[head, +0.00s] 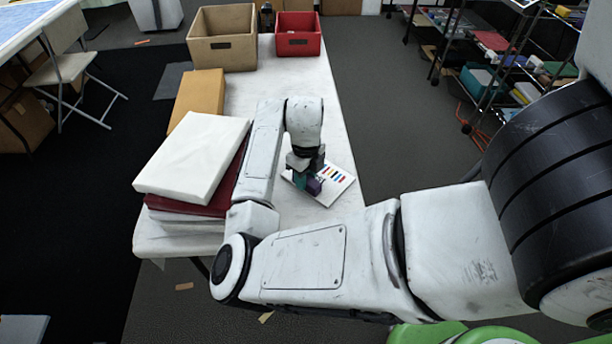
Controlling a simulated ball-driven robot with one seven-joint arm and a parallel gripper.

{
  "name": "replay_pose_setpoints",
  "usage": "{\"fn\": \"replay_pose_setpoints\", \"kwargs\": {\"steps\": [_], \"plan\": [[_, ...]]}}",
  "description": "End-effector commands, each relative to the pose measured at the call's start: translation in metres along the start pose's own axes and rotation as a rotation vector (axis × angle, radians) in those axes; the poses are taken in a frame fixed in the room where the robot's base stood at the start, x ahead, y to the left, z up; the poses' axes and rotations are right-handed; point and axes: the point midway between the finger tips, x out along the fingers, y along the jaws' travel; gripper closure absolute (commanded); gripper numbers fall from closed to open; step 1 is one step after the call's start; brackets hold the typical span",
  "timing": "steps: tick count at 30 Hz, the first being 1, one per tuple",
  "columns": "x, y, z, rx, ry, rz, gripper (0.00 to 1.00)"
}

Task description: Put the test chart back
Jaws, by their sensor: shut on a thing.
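The test chart (337,175) is a small white panel with rows of coloured bars. It lies at or just above the white table's right side, tilted in the picture; I cannot tell whether it touches the table. My gripper (309,184) is over the chart's left part and shut on it. The fingers and the wrist hide that part of the chart.
The white table (262,95) holds a stack with a white slab (193,155) on top, a yellow-brown box (197,95), a tan bin (222,42) and a red bin (298,40) at the far end. The table's middle is clear. A wire shelf (480,50) stands right.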

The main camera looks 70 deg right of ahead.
Motion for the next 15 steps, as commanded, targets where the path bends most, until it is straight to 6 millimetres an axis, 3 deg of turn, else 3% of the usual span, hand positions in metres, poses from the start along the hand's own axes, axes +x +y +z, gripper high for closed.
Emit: {"fn": "replay_pose_setpoints", "kwargs": {"steps": [2, 3, 11, 15], "plan": [[0.003, -0.0001, 0.0, 0.0, 0.0, 0.0, 1.0], [0.0033, 0.0, -0.0001, 0.0, 0.0, 0.0, 0.66], [0.0025, -0.0001, -0.0002, 0.0, 0.0, 0.0, 0.41], [0.0024, -0.0001, -0.0002, 0.0, 0.0, 0.0, 0.41]]}}
